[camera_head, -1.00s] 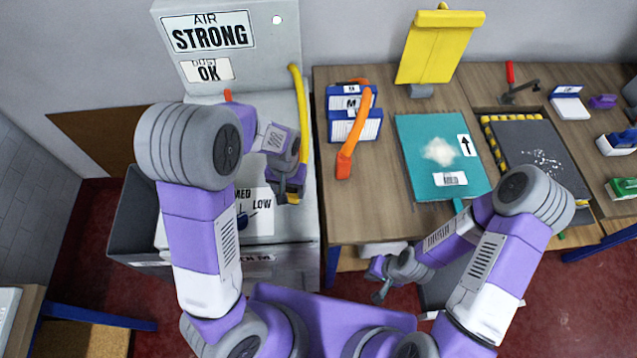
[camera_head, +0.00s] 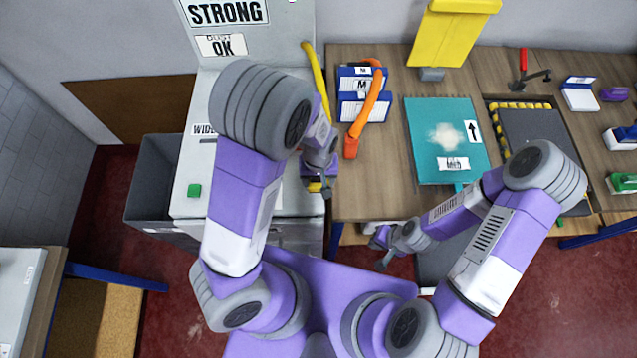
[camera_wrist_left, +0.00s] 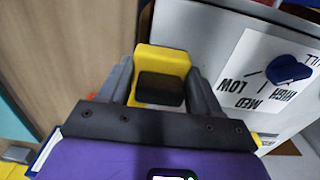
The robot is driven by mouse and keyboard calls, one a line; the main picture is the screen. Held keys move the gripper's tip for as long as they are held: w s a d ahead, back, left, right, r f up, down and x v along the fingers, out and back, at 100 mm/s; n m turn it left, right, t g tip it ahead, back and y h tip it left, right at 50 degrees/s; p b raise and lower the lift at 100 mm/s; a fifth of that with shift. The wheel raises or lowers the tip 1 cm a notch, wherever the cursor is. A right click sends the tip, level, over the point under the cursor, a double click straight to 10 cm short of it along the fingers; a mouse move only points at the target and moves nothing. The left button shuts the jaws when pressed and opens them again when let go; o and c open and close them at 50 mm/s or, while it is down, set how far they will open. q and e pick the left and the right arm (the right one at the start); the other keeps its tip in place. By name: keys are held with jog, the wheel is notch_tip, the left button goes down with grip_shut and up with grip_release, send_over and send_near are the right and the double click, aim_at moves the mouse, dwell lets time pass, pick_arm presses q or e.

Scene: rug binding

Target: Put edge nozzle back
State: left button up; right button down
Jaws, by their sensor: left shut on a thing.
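My left gripper (camera_head: 320,188) is at the right edge of the grey cabinet (camera_head: 296,204), beside the wooden table. It is shut on a yellow nozzle (camera_head: 314,187) with a dark, blocky mouth. In the left wrist view the nozzle (camera_wrist_left: 165,60) sits between the two fingers of the gripper (camera_wrist_left: 160,88). A yellow hose (camera_head: 316,80) runs down from the cabinet's back panel toward the left arm; its lower end is hidden. My right gripper (camera_head: 386,255) hangs in front of the table, apart from everything; its jaw opening is too small to tell.
An orange hose-like tool (camera_head: 366,112) lies over the blue-and-white boxes (camera_head: 347,108) on the table. A teal mat (camera_head: 425,165) lies right of them, below a yellow board (camera_head: 452,35). The cabinet's dial (camera_wrist_left: 288,70) shows in the left wrist view. A green button (camera_head: 194,190) sits front left.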

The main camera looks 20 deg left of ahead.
aim_at(319, 184)
pick_arm(q)
jog(key=shift+w+f, duration=0.1)
jog(key=shift+f, duration=1.45)
jog(key=shift+b, duration=0.3)
jog(key=shift+f, duration=0.2)
jog(key=o, duration=0.9)
jog(key=shift+o, duration=0.2)
jog(key=shift+r, duration=0.2)
jog(key=shift+r, duration=0.3)
notch_tip(319, 184, up, 12)
jog(key=p, duration=0.3)
jog(key=shift+f, duration=0.25)
